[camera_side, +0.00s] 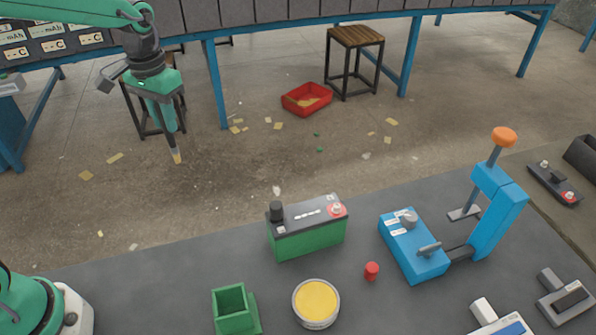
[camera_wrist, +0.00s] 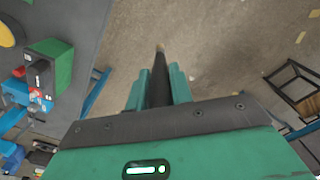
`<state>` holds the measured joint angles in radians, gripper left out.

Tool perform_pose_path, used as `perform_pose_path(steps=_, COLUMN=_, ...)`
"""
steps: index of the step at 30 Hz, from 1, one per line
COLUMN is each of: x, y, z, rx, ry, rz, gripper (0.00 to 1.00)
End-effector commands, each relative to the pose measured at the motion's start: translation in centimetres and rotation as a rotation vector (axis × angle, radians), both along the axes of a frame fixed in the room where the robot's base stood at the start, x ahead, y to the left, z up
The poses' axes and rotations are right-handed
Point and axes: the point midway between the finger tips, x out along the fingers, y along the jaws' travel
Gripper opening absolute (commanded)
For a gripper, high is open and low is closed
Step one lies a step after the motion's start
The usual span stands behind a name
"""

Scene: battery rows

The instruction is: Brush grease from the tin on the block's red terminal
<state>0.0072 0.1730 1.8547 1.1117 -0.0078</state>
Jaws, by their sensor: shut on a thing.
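My gripper (camera_side: 167,103) is raised at the upper left of the side view, shut on a brush (camera_side: 172,143). The dark brush points down, with a pale tip; I cannot tell whether grease is on it. In the wrist view the brush (camera_wrist: 160,80) stands between the green fingers. The block (camera_side: 306,236) is green with a dark top, upright on the bench. Its red terminal (camera_side: 337,209) is at the right end, a black terminal (camera_side: 277,212) at the left. The round tin (camera_side: 316,304) is open, filled with yellow grease, in front of the block. The gripper is well away from both.
A green square holder (camera_side: 232,310) stands left of the tin. A red cap (camera_side: 371,271) lies right of it. A blue lever press (camera_side: 488,220) stands at the right. The bench (camera_side: 160,285) is bare at the left. A red tray (camera_side: 306,98) is on the floor.

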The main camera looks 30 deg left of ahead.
Motion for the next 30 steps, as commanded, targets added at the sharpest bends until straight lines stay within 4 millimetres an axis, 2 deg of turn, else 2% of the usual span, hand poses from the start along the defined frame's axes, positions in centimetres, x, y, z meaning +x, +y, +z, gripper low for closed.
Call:
perform_pose_path(steps=5, x=1.0, y=-1.8, z=0.4, rx=-0.001, ry=-0.01, rz=-0.005, gripper=0.0)
perform_pose_path(steps=11, x=2.8, y=-6.0, z=1.5, rx=-0.005, ry=-0.033, rz=-0.01, gripper=0.0)
perform_pose_path(steps=15, x=4.1, y=-10.3, z=2.5, rx=-0.014, ry=-0.056, rz=-0.011, gripper=0.0)
perform_pose_path(steps=21, x=5.1, y=-17.0, z=3.9, rx=-0.033, ry=-0.085, rz=-0.013, gripper=0.0)
perform_pose_path(steps=30, x=4.3, y=-27.3, z=5.9, rx=-0.074, ry=-0.119, rz=-0.013, gripper=0.0)
